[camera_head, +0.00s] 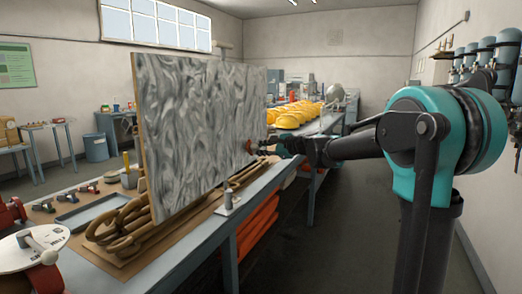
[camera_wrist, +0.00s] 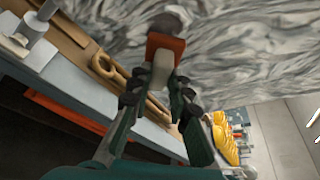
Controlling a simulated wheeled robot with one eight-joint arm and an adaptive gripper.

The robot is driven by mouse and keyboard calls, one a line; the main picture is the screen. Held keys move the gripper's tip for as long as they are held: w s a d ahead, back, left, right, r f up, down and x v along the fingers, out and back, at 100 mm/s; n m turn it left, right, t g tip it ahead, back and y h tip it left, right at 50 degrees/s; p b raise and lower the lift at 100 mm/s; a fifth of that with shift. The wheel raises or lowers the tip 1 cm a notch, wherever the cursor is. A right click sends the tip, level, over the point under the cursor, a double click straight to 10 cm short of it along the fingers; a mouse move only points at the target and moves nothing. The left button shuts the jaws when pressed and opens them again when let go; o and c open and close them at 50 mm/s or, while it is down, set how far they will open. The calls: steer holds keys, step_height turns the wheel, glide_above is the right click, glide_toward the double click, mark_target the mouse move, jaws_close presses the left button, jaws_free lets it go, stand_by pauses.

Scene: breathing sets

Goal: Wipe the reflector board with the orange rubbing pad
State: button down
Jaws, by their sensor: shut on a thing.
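The reflector board (camera_head: 195,120) is a large upright panel with a grey swirled surface, standing on the workbench. It also fills the upper part of the wrist view (camera_wrist: 245,55). My gripper (camera_head: 262,147) is at the board's right part, shut on the orange rubbing pad (camera_wrist: 165,44). The pad has a pale handle between the fingers (camera_wrist: 160,85). In the head view the pad (camera_head: 250,147) is small and appears at the board's face; I cannot tell for certain whether it touches. A darker grey patch shows just beyond the pad in the wrist view.
Yellow helmets (camera_head: 297,115) lie further back. Orange items are stored under the bench. The aisle floor to the right is clear.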

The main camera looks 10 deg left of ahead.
steer(key=shift+w+a, duration=0.3)
steer(key=shift+a, duration=0.6)
steer(key=shift+w, duration=0.1)
stand_by(0.3)
steer(key=w, duration=0.1)
steer(key=w+d, duration=0.1)
steer(key=w, duration=0.1)
steer(key=shift+w+d, duration=0.1)
steer(key=shift+w, duration=0.2)
steer(key=shift+s, duration=0.1)
steer(key=shift+s+a, duration=0.25)
steer(key=shift+s, duration=0.35)
steer(key=shift+s+a, duration=0.3)
steer(key=shift+s, duration=0.3)
steer(key=shift+s+a, duration=0.25)
steer(key=shift+s, duration=0.35)
